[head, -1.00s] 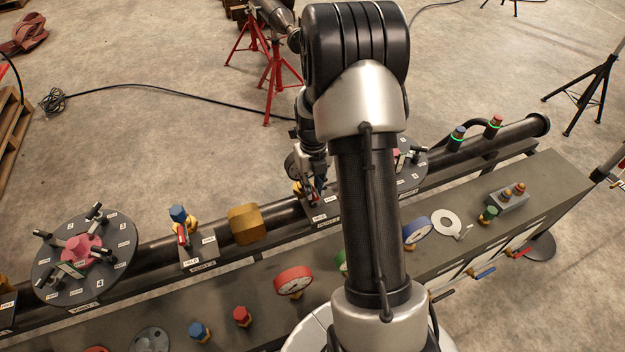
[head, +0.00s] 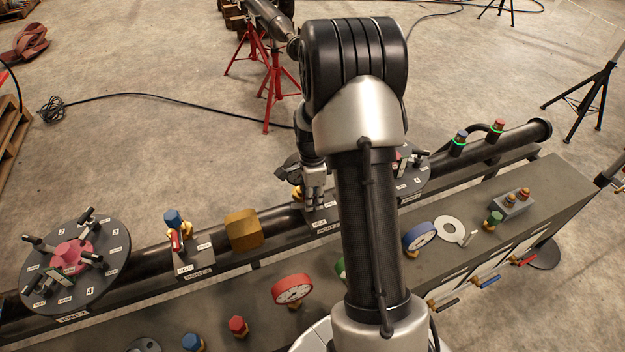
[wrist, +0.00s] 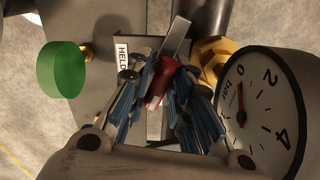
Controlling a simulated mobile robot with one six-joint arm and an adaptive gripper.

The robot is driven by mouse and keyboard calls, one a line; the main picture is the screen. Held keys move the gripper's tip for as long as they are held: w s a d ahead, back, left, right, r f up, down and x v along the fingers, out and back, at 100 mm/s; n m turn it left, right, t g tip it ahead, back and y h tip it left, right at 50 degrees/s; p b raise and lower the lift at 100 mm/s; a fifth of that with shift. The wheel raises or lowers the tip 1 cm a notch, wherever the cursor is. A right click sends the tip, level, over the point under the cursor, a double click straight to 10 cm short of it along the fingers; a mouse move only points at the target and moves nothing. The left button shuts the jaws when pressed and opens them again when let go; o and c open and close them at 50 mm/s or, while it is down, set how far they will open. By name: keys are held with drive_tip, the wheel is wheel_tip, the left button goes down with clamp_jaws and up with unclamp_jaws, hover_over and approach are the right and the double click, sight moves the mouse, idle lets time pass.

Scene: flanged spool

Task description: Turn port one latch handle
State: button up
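A latch handle with a red grip (wrist: 156,88) and a flat silver bar (wrist: 177,42) shows in the wrist view beside a plate labelled HELD (wrist: 122,55). My gripper (wrist: 160,82) has its fingers on both sides of the red grip and appears shut on it. In the head view my gripper (head: 314,203) points down over a small plate on the dark pipe, and its fingers hide the handle there. Which port number this is cannot be read clearly.
Another red-handled valve (head: 175,238), a yellow block (head: 243,229) and a round plate (head: 112,275) lie left along the pipe.

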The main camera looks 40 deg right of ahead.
drive_tip(key=n, duration=0.6)
drive_tip(key=shift+m+p, duration=0.4)
drive_tip(key=shift+m, duration=0.8)
wheel_tip(320, 180, up, 7)
drive_tip(key=p, duration=0.5)
drive_tip(key=shift+o, duration=0.5)
